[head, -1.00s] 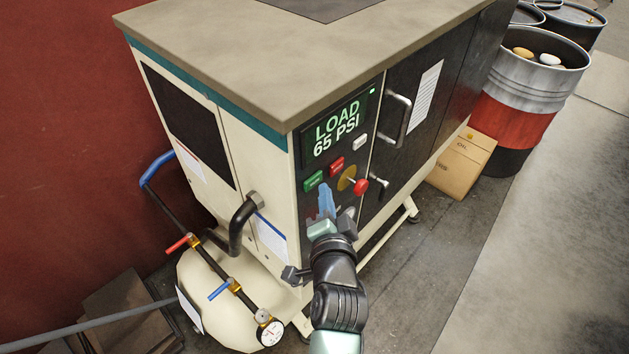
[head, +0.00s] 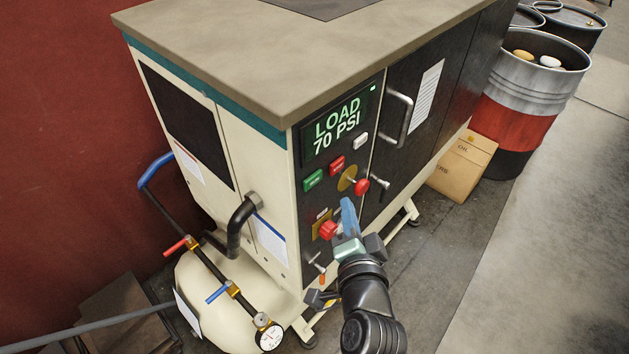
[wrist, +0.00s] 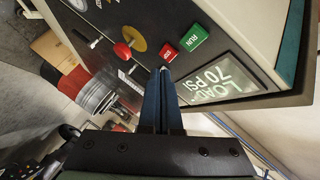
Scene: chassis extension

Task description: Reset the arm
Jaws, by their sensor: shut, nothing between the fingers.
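My gripper (head: 348,215) is in front of the control panel of a cream and black compressor cabinet (head: 275,225) in the head view. Its blue fingers (wrist: 161,100) are together and empty in the wrist view. The fingers overlap the panel in the head view, beside a red knob (head: 328,230) on a yellow plate; I cannot tell whether they touch it. The display (head: 338,125) reads LOAD 70 PSI. A green RUN button (head: 313,180), a red button (head: 337,165), a white button (head: 361,141) and an upper red knob (head: 361,186) are visible.
A tank with pipes, red and blue valve handles and a gauge (head: 269,337) stands at the lower left. A cardboard box (head: 463,165) and drums (head: 525,100) stand at the right. Door handles (head: 396,118) stick out of the cabinet. The floor at right is clear.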

